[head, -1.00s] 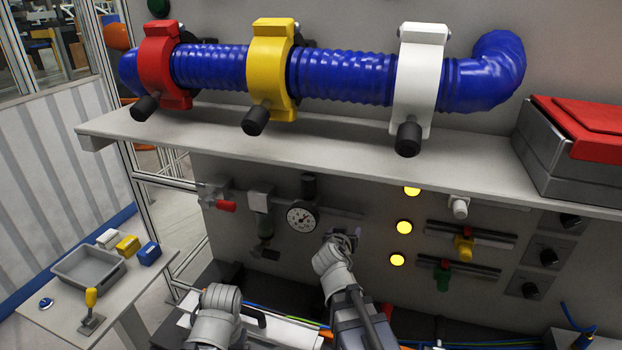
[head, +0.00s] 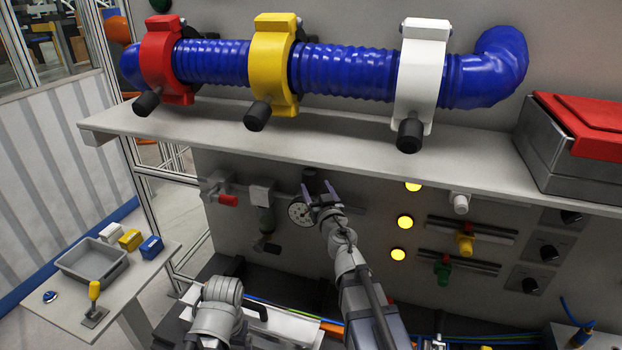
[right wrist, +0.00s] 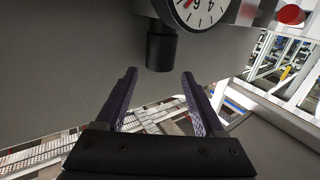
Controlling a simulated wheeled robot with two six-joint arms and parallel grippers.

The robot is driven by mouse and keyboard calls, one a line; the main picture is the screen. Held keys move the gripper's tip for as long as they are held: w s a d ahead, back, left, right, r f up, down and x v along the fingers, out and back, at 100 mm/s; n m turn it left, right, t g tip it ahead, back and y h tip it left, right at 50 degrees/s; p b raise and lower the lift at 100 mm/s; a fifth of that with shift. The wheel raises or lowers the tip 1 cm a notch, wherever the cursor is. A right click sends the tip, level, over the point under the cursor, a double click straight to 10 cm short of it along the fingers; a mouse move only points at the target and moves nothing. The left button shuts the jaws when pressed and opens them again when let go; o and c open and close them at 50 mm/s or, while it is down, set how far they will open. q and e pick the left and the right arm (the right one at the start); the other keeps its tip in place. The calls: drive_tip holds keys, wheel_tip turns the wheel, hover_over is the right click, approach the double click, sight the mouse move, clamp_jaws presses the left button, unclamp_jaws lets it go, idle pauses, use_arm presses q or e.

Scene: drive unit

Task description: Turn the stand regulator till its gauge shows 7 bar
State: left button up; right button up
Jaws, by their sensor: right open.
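The stand regulator has a black knob (head: 308,178) on top and a round white gauge (head: 299,212) below it, on the grey panel under the shelf. In the right wrist view the view is upside down: the black knob (right wrist: 161,48) hangs below the partly cropped gauge (right wrist: 203,12). My right gripper (head: 318,192) is open, beside and in front of the regulator, covering part of the gauge. In the right wrist view my right gripper (right wrist: 159,74) has the knob's end near the gap between its fingertips, with no contact visible. The needle's reading cannot be told.
The shelf (head: 290,147) with the blue hose (head: 345,76) and clamps overhangs the panel. A valve with a red handle (head: 228,200) and a filter unit (head: 264,208) are left of the gauge. Yellow lamps (head: 405,222) and sliders (head: 465,243) are right.

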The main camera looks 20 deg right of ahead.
sight(311, 179)
drive_tip(key=w, duration=0.6)
drive_tip(key=shift+w+d, duration=0.1)
drive_tip(key=shift+w, duration=0.05)
drive_tip(key=c, duration=1.1)
drive_tip(key=shift+m+h, duration=0.8)
drive_tip(key=shift+h, duration=0.4)
drive_tip(key=o, duration=1.1)
